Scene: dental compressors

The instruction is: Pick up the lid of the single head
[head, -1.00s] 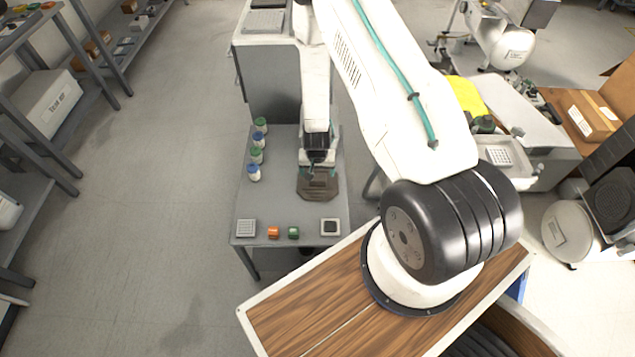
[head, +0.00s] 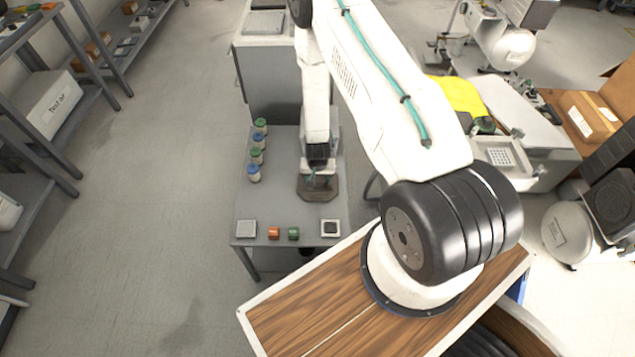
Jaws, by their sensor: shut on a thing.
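My gripper (head: 319,181) is at the end of my arm, low over the grey table, with its teal-tipped fingers pointing down. It is shut on a small part that I take to be the lid of the single head. The held part is mostly hidden by the fingers and too small to make out. Directly below the fingers is a dark brown block with cut corners (head: 318,195), resting on the table. I cannot tell whether the held part still touches this block. The rest of the single head is hidden behind my wrist.
On the grey table (head: 275,205), several jars with blue and green lids (head: 256,155) stand in a row at left. Along the front edge are a pale square tray (head: 246,229), an orange part (head: 274,233), a green part (head: 293,233) and a dark-centred square (head: 330,228).

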